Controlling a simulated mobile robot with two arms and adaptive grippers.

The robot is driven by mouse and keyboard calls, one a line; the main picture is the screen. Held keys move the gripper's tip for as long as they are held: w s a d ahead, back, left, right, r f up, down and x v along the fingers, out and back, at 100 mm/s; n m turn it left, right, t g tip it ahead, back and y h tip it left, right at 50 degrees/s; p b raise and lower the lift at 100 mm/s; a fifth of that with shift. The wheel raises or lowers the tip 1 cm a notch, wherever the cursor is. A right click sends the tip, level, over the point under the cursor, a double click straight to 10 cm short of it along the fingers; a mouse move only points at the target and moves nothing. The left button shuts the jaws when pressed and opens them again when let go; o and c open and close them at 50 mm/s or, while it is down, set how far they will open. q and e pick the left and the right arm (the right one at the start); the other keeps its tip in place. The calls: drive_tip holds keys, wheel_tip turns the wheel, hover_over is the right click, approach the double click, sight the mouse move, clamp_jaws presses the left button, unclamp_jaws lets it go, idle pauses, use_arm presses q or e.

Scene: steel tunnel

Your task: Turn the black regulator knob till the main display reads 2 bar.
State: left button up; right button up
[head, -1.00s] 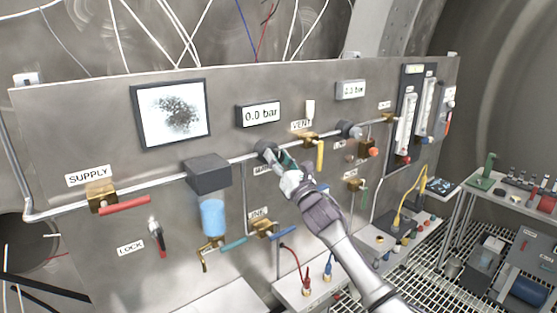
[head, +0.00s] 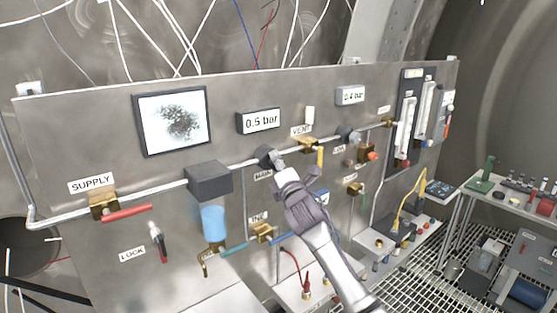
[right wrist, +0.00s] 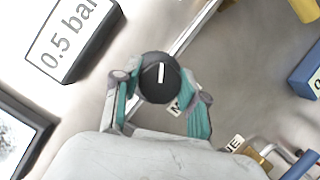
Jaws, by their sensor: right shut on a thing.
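The black regulator knob (head: 268,154) sits on the pipe under the main display (head: 258,121), which reads 0.5 bar. In the right wrist view the knob (right wrist: 158,88) shows a white mark, and the main display (right wrist: 72,38) also reads 0.5 bar. My right gripper (head: 275,163) is at the knob, partly covering it in the head view. In the right wrist view its teal-padded fingers (right wrist: 160,92) stand on both sides of the knob, shut on it. The MAIN label is partly hidden. My left gripper is not in view.
A second display (head: 350,95) reads about 0.4 bar. The yellow-handled VENT valve (head: 308,145) is close to the right of my gripper. A filter with a blue bowl (head: 213,222) hangs to the left. The SUPPLY valve (head: 103,203) has a red handle.

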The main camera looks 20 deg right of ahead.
drive_tip(key=shift+r+m+g+p, duration=0.15)
drive_tip(key=shift+m+g+p, duration=0.25)
drive_tip(key=shift+m, duration=0.6)
drive_tip(key=m+g, duration=0.1)
drive_tip(key=m, duration=0.1)
drive_tip(key=shift+m+h, duration=0.3)
drive_tip(key=shift+m, duration=0.1)
drive_tip(key=m+g, duration=0.1)
drive_tip(key=m, duration=0.2)
drive_tip(key=shift+m+g+y, duration=0.4)
drive_tip(key=m, duration=0.2)
drive_tip(key=m+g+y, duration=0.1)
drive_tip(key=m, duration=0.1)
drive_tip(key=shift+f+g, duration=0.2)
drive_tip(key=shift+g, duration=0.1)
drive_tip(key=m+g+y, duration=0.1)
drive_tip(key=m, duration=0.1)
drive_tip(key=shift+m+y, duration=0.3)
drive_tip(key=shift+y, duration=0.1)
drive_tip(key=m+g+y, duration=0.1)
drive_tip(key=m, duration=0.1)
drive_tip(key=shift+m+y, duration=0.3)
drive_tip(key=shift+y, duration=0.1)
drive_tip(key=m+y, duration=0.3)
drive_tip(key=m, duration=0.1)
drive_tip(key=shift+m+g, duration=0.3)
